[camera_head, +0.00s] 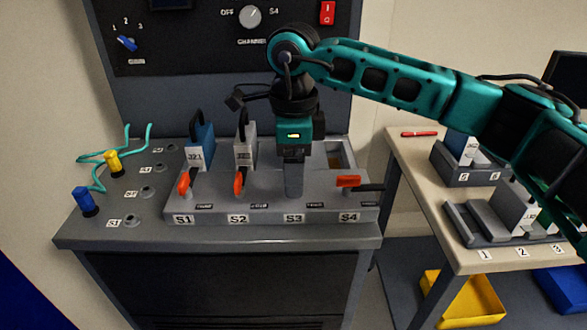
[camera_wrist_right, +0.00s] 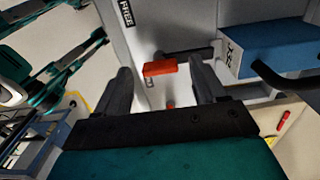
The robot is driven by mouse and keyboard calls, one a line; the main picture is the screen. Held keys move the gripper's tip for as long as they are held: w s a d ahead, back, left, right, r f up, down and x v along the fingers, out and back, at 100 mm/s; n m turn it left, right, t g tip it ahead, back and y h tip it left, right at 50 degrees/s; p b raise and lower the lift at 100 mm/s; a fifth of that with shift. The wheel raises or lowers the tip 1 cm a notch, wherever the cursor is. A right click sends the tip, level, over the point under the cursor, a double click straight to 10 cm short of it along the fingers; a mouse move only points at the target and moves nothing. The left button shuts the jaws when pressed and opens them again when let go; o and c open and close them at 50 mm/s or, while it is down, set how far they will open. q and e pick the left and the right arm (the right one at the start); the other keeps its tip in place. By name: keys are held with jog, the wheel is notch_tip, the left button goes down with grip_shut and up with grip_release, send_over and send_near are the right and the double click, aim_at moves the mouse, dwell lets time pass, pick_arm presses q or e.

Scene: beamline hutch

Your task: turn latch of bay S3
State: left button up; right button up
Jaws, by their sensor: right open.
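The bay S3 label (camera_head: 294,218) is on the front edge of the grey bench unit, between S2 and S4. My right gripper (camera_head: 293,190) points down over bay S3 and hides its latch in the head view. In the right wrist view a red latch handle (camera_wrist_right: 160,68) lies between the two open, spread fingers of this gripper, with gaps on both sides. I cannot tell for sure which bay it belongs to. My left gripper is out of view.
Red latches stand at S1 (camera_head: 184,183) and S2 (camera_head: 238,182), in front of a blue module (camera_head: 199,155) and a pale module (camera_head: 245,157). The S4 latch (camera_head: 348,181) lies sideways, close right of my gripper. A side table (camera_head: 408,150) stands right.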

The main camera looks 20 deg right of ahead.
notch_tip(320, 180, up, 12)
jog(key=shift+r+p, duration=0.15)
jog(key=shift+p, duration=0.3)
